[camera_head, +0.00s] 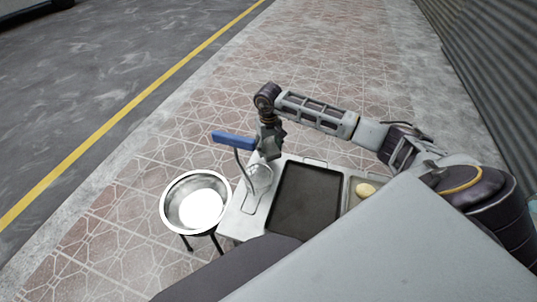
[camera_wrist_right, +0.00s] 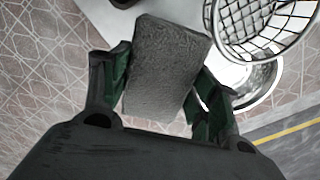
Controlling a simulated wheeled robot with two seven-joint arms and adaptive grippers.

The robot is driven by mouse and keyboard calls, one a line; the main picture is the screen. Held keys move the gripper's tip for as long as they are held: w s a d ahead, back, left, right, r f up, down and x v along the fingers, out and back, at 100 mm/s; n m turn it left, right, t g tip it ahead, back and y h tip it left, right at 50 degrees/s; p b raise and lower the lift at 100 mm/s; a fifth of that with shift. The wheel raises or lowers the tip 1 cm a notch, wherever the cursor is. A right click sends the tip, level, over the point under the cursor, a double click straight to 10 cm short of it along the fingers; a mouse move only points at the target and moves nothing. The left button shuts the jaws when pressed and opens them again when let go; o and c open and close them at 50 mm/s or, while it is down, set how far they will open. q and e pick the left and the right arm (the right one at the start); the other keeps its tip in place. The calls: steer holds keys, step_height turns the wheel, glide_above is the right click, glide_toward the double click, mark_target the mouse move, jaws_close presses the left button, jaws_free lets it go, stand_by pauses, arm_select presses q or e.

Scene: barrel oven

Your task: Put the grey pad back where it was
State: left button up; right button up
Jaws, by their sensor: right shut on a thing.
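The grey pad (camera_wrist_right: 165,62) is a rough, dark grey block. In the right wrist view it sits between the two green-lined fingers of my right gripper (camera_wrist_right: 162,92), which is shut on it. In the head view my right gripper (camera_head: 270,146) is over the far left part of the pale counter (camera_head: 237,222), close to the wire basket with the blue handle (camera_head: 233,140). The pad cannot be clearly told apart from the gripper there. My left gripper is not in view.
The wire basket (camera_wrist_right: 265,22) shows beside the pad in the right wrist view. A round metal bowl (camera_head: 197,203) on legs stands left of the counter. A dark tray (camera_head: 306,200) lies mid-counter, and a pale yellow round item (camera_head: 365,190) sits in a tray to its right.

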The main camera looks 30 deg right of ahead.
steer(key=shift+f, duration=1.2)
steer(key=shift+f+p, duration=0.3)
steer(key=shift+f, duration=1.2)
steer(key=o, duration=0.9)
steer(key=shift+o, duration=0.4)
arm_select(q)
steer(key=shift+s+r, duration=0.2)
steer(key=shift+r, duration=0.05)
arm_select(e)
steer(key=shift+r, duration=0.1)
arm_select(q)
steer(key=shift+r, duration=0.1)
arm_select(e)
steer(key=shift+r, duration=0.1)
